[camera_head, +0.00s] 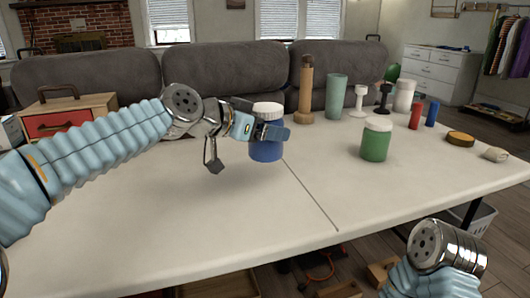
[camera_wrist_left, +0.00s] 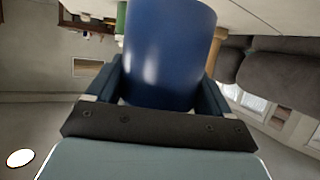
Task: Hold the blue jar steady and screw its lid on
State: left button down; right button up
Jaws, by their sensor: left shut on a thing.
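The blue jar (camera_head: 265,152) stands upright near the middle of the table, with a white lid (camera_head: 267,110) on its top. I cannot tell whether the lid is screwed tight or only resting there. My left gripper (camera_head: 270,131) comes in from the left and is shut around the jar's upper part, just below the lid. In the left wrist view the jar's blue side (camera_wrist_left: 168,50) fills the space between the fingers; the lid does not show there. I cannot tell whether the jar's base touches the table. My right arm shows at the lower right, with its gripper out of view.
A green jar (camera_head: 376,140) with a white lid stands to the right. Behind it are a wooden bottle-like piece (camera_head: 306,90), a teal cup (camera_head: 336,96) and several small items. A red-fronted wooden box (camera_head: 70,117) sits at the left. The front of the table (camera_head: 240,220) is clear.

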pick_arm(q)
jog(key=w+f, duration=0.1)
jog(key=f, duration=0.1)
jog(key=w+f, duration=0.1)
jog(key=w, duration=0.1)
jog(key=shift+f, duration=0.4)
jog(key=shift+w+f, duration=0.1)
jog(key=shift+f, duration=0.05)
jog(key=f, duration=0.2)
jog(key=f+b, duration=0.1)
jog(key=f, duration=0.1)
jog(key=shift+w, duration=0.35)
jog(key=shift+r, duration=0.15)
jog(key=shift+f, duration=0.2)
grip_release()
